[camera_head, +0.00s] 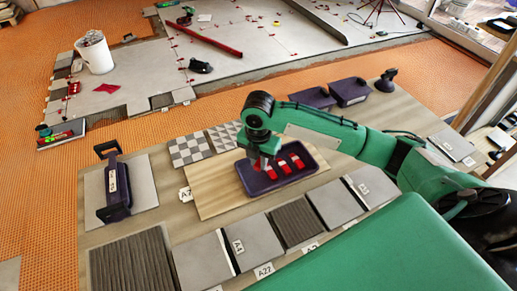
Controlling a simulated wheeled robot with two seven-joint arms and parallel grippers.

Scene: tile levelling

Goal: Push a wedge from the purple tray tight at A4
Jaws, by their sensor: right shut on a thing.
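The purple tray (291,182) lies on a wooden board in the middle of the bench, with red wedges (281,167) in it. My right gripper (263,166) points down at the left end of the tray. It is shut on a red wedge, mostly hidden by the fingers; I cannot tell whether that wedge is clear of the tray floor. The label A4 (238,246) lies at the joint between a grey tile (203,262) and another grey tile (260,240), in front of the tray. My left gripper is not in view.
A dark suction lifter (117,190) stands on a tile at the left. Checkered tiles (190,150) lie behind the board. Two dark purple boxes (349,91) stand at the back right. Labels A7 (185,194) and A22 (264,270) lie nearby. A ribbed dark tile (297,222) is right of A4.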

